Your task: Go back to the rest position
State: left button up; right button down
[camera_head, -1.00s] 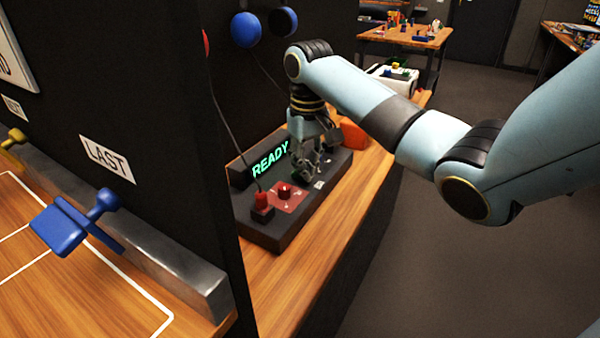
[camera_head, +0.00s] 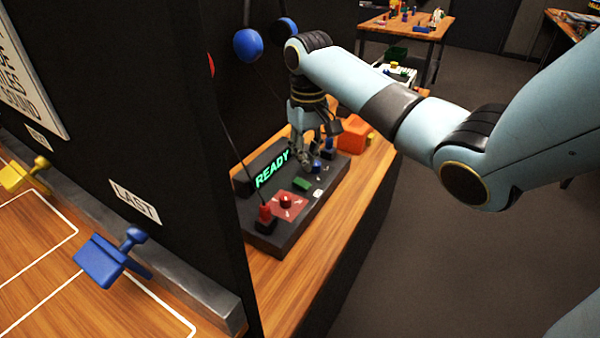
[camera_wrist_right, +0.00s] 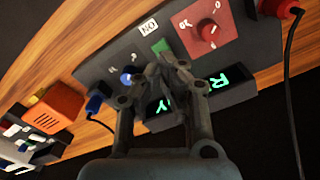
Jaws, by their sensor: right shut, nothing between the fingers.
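My right gripper (camera_head: 308,158) hangs fingers-down over the far part of the black panel (camera_head: 277,240), empty, its fingers together. In the right wrist view its fingertips (camera_wrist_right: 165,68) close together in front of the panel, partly covering the lit display. The panel's display (camera_head: 272,169) reads READY in green. A red knob (camera_head: 286,202) sits on a red plate. A green button (camera_head: 302,184) and a blue round control (camera_head: 316,167) are beyond it. My left gripper is not in view.
A red plug (camera_head: 265,214) with a cable stands at the panel's near end. An orange box (camera_head: 354,133) is behind the panel. A black wall (camera_head: 190,200) rises at the left, with blue balls (camera_head: 247,45) on it. Floor at right is clear.

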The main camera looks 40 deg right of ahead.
jog(key=shift+r+p, duration=0.55)
jog(key=shift+r, duration=0.1)
